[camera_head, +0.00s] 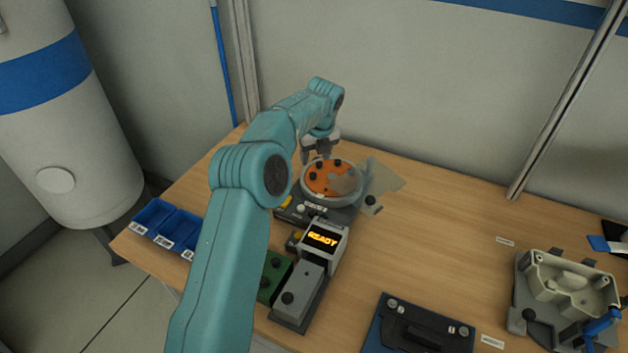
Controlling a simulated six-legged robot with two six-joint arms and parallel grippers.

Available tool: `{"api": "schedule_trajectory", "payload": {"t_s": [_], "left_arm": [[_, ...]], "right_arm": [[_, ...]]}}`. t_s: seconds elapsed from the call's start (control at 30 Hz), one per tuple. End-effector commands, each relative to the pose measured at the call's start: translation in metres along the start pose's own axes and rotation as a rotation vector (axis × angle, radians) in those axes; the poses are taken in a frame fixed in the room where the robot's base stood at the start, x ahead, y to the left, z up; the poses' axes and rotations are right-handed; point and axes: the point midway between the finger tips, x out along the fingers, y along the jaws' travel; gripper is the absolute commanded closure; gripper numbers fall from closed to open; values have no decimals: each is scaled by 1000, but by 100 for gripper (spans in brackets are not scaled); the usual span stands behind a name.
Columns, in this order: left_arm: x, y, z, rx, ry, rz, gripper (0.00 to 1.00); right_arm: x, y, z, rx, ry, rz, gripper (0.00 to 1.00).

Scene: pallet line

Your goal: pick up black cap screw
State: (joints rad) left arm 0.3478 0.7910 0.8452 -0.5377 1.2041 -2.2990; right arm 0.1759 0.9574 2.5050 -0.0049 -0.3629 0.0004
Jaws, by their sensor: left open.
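Several small black screws lie on the orange disc (319,184) of a round feeder on the table; one black screw (312,175) shows on its left part. My left gripper (316,154) is open above the far left edge of the disc, pointing down. The fingers look empty, and at this size I cannot tell whether they touch any screw. My right gripper is not in view.
Blue bins (153,214) sit at the table's left edge. A dark blue case (418,330) and a beige housing in a fixture (567,285) stand at the right. The table's middle right is clear.

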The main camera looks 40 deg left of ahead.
Motion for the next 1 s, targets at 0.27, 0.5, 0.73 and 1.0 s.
{"api": "schedule_trajectory", "payload": {"t_s": [0.27, 0.5, 0.73, 1.0], "left_arm": [[28, -2, 0, 1, 1, 1, 48], [66, -4, 0, 1, 3, 2, 48], [76, -5, 1, 1, 0, -1, 48], [76, -5, 1, 1, 1, 0, 100]], "right_arm": [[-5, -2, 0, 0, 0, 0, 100], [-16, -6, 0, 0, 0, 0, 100], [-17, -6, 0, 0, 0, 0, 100], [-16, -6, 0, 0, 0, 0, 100]]}}
